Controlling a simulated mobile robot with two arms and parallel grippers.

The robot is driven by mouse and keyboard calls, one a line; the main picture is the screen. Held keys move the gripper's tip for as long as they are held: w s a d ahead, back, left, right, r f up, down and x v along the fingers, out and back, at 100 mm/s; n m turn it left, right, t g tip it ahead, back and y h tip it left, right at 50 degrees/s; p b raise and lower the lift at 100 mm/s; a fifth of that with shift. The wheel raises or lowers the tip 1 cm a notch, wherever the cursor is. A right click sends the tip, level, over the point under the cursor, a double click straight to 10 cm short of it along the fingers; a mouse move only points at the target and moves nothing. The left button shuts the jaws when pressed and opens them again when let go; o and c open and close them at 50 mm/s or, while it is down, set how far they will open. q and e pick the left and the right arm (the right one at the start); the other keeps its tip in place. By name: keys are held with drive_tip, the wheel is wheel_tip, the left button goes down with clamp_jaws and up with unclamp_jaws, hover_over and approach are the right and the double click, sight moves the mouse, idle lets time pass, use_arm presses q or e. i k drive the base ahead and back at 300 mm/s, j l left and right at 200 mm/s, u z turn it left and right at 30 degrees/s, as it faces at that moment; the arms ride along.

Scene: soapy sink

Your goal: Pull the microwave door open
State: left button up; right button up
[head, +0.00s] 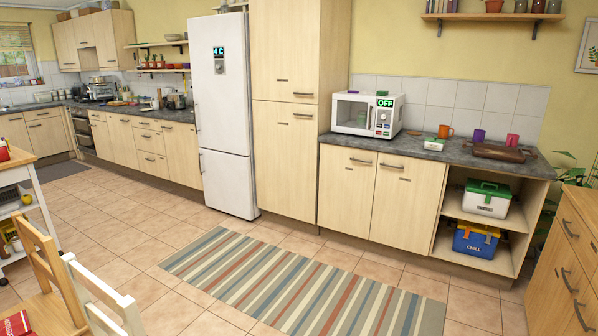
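The white microwave (366,114) stands on the dark grey counter on the right side of the room, against the tiled wall. Its door (352,114) looks closed, with a dark window and a vertical handle (371,117) at the door's right edge. Small coloured items lie on top of the microwave. Neither of my grippers is in view.
A striped rug (300,283) lies on the tiled floor before the counter. Cups, a small box (433,144) and a brown tray (498,152) are right of the microwave. Chairs (50,275) stand front left, a wooden drawer unit (570,265) front right.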

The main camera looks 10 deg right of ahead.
sight(372, 100)
drive_tip(key=i+l+u, duration=0.1)
drive_tip(key=i+l, duration=0.15)
drive_tip(key=i+l+u, duration=0.1)
drive_tip(key=l, duration=0.3)
drive_tip(key=i+l+u, duration=0.15)
drive_tip(key=i+l, duration=0.2)
drive_tip(key=i+l+z, duration=0.3)
drive_tip(key=i, duration=0.7)
drive_tip(key=i+z, duration=0.25)
drive_tip(key=i, duration=0.8)
